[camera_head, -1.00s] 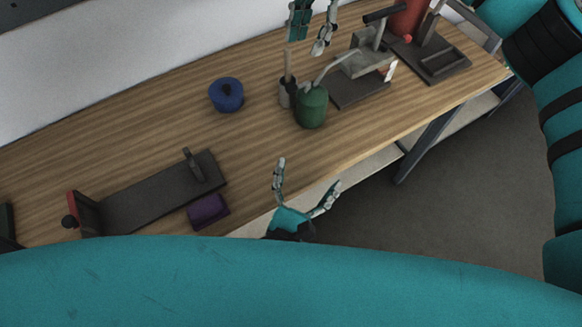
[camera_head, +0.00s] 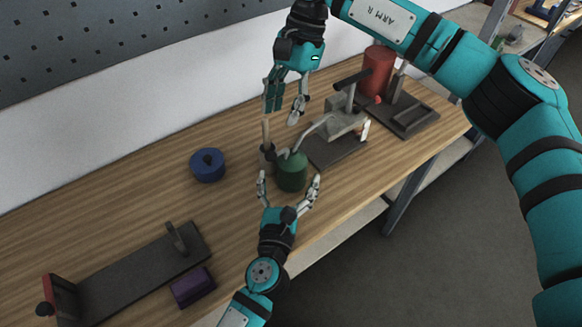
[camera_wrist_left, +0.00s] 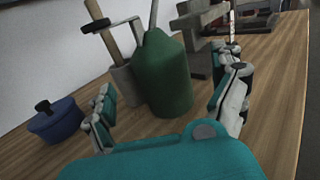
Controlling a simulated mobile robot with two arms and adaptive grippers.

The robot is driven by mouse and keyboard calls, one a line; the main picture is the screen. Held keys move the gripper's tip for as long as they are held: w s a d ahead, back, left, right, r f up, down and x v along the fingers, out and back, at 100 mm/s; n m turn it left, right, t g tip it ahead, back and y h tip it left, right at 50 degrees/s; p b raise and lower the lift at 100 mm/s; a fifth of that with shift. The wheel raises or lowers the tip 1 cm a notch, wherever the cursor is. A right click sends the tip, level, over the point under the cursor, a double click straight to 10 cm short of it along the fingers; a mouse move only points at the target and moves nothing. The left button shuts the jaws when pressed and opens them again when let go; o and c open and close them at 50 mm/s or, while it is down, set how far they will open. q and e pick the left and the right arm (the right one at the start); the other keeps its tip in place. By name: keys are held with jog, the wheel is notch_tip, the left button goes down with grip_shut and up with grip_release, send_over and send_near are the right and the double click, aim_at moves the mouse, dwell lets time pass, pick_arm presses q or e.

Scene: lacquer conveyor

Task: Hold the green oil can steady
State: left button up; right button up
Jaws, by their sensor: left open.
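The green oil can (camera_head: 291,172) stands upright on the wooden bench, its long spout pointing up and to the right in the head view. It also shows large in the left wrist view (camera_wrist_left: 165,75). My left gripper (camera_head: 289,184) is open, low at the can's near side, with one finger on either side of it. In the left wrist view, the gripper (camera_wrist_left: 170,105) shows gaps between its fingers and the can. My right gripper (camera_head: 284,108) hangs above the bench behind the can, its fingers pointing down and apart, with nothing seen between them.
A grey cup with a wooden-handled tool (camera_head: 267,150) stands just behind the can. A blue lidded pot (camera_head: 207,165) is to the left. A grey vise-like fixture (camera_head: 345,120) and a red cylinder (camera_head: 377,72) are to the right. A purple block (camera_head: 193,288) lies front left.

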pick_arm(q)
jog(key=shift+w+d, duration=0.15)
jog(key=shift+w, duration=0.85)
jog(key=shift+w+d, duration=0.15)
jog(key=shift+w, duration=0.85)
jog(key=shift+c, duration=0.3)
jog(key=c, duration=1.4)
pick_arm(e)
grip_shut()
